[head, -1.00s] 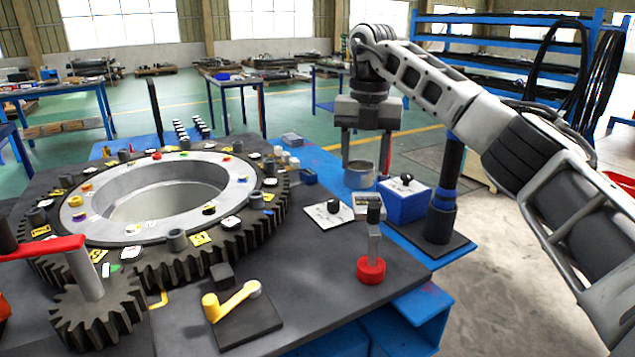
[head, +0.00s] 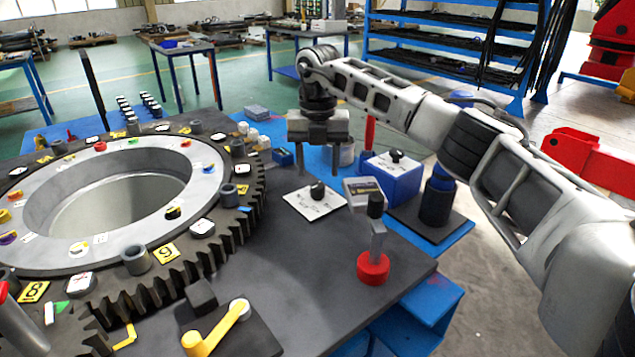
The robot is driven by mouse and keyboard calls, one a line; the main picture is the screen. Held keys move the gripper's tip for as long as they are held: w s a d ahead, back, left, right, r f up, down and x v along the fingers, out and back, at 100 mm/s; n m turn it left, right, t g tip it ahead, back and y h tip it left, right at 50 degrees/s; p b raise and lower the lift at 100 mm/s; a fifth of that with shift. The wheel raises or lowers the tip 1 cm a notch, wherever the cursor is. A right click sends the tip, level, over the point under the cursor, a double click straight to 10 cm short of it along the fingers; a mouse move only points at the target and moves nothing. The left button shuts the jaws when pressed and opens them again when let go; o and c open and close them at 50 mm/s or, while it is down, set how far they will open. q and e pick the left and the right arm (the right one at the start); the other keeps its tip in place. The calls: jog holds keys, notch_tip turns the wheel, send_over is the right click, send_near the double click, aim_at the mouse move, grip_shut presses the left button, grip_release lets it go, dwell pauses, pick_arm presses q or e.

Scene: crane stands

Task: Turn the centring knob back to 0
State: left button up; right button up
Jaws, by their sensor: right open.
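A black knob (head: 317,190) stands on a white marked plate (head: 303,207) on the dark table. A second black knob (head: 396,156) sits on the white top of a blue box (head: 391,182) to its right. I cannot tell from labels which is the centring knob, and the marks are too small to read. My right gripper (head: 318,165) points down with its fingers apart and empty. In the picture its fingertips are just above the plate's knob, but the depth gap is unclear. My left gripper is out of view.
A large toothed ring (head: 215,222) fills the left. A red-based lever with a black grip (head: 373,262) stands front right, near a small grey box (head: 365,193). A yellow crank (head: 215,330) is at the front. A black post (head: 436,200) stands on the right.

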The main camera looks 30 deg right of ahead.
aim_at(317, 185)
notch_tip(317, 185, down, 5)
jog(key=shift+w+r, duration=0.1)
dwell(0.3)
jog(key=c, duration=1)
